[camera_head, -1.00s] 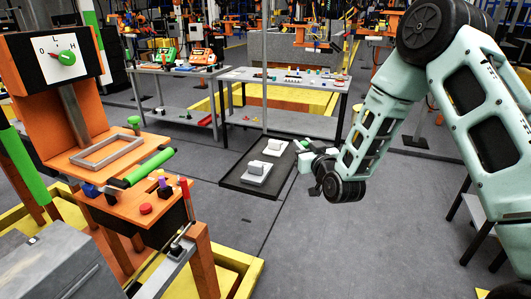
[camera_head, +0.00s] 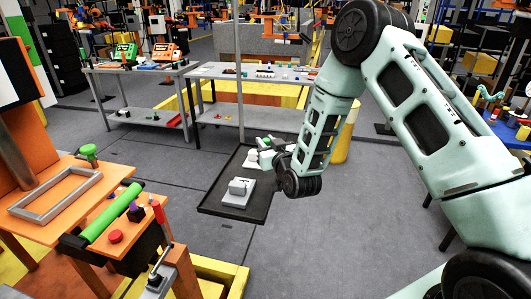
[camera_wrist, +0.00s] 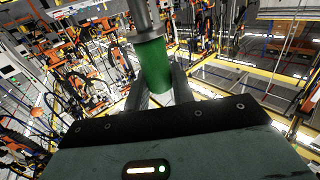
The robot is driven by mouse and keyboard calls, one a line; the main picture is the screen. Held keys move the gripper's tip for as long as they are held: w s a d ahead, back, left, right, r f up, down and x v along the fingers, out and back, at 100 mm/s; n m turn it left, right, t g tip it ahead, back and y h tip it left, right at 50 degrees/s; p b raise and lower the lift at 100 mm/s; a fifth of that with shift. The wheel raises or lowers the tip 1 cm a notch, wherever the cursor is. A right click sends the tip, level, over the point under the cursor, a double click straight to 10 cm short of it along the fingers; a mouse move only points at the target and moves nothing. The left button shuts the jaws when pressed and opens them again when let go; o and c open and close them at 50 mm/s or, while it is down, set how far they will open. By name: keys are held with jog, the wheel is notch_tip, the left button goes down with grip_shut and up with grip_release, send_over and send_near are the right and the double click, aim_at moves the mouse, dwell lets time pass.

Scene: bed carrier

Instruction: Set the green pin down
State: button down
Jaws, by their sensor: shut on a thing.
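The green pin (camera_wrist: 153,64) is a green cylinder with a grey metal part at its upper end, held between the two grey fingers of my gripper (camera_wrist: 160,88) in the wrist view. In the head view, my gripper (camera_head: 266,152) is small, near the picture's middle, over or beside the far right of a black tray (camera_head: 214,207). A bit of green shows beside it, too small to make out well. Whether the pin touches anything below is not clear.
A white block on a plate (camera_head: 238,190) lies in the tray. An orange workbench (camera_head: 40,225) with a green roller (camera_head: 112,212) and a green knob (camera_head: 88,152) stands left. A grey table (camera_head: 215,72) stands behind. The floor (camera_head: 350,230) right of the tray is clear.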

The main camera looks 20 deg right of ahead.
jog(key=shift+f+p, duration=0.55)
jog(key=shift+f, duration=1.45)
jog(key=shift+f, duration=0.1)
jog(key=c, duration=1.2)
grip_release()
